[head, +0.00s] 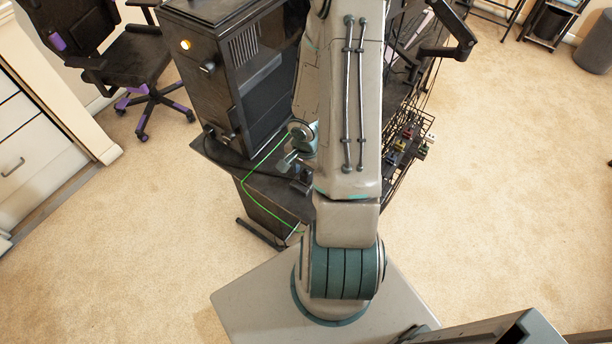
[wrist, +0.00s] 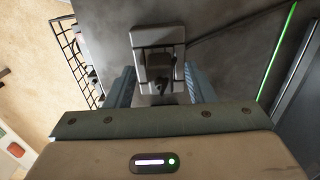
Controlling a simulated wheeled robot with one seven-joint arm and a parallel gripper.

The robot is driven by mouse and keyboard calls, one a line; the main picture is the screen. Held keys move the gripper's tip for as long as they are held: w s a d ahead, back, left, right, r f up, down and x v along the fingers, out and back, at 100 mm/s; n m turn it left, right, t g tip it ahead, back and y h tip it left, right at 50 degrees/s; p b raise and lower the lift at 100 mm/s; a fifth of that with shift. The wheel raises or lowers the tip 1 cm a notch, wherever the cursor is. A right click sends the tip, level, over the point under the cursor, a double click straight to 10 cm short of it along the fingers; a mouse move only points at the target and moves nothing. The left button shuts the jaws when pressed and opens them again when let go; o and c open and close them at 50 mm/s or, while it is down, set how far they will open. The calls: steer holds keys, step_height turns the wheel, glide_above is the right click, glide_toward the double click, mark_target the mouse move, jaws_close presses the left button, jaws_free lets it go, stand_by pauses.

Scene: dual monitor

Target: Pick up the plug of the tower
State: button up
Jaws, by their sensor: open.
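The black computer tower (head: 235,75) stands on the dark desk (head: 215,152), left of my arm in the head view. In the wrist view, a dark plug (wrist: 161,70) sits on a light grey socket block (wrist: 157,37). A dark cable runs from near the block toward the upper right. My gripper (wrist: 160,82) is open, with one finger on each side of the plug. I cannot tell whether the fingers touch it. In the head view my gripper (head: 292,160) is low beside the tower, partly hidden by my arm.
A green cable (head: 244,187) loops over the desk edge and shows at the right in the wrist view (wrist: 279,50). A black wire basket (head: 405,150) with small coloured items hangs at the desk's right side. An office chair (head: 110,50) stands back left. The carpet is mostly clear.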

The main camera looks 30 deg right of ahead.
steer(key=shift+f, duration=0.35)
jaws_close()
steer(key=shift+r, duration=0.1)
steer(key=shift+r, duration=0.55)
steer(key=r, duration=0.1)
steer(key=r+p, duration=0.1)
steer(key=d+r, duration=0.1)
steer(key=shift+s+r+p, duration=0.3)
steer(key=shift+s+r, duration=0.05)
steer(key=shift+s, duration=0.05)
steer(key=s+d+r+p, duration=0.6)
steer(key=s+r, duration=0.2)
steer(key=r, duration=0.2)
steer(key=shift+s+d+r+p, duration=0.15)
steer(key=shift+r+p, duration=0.2)
steer(key=shift+p, duration=0.05)
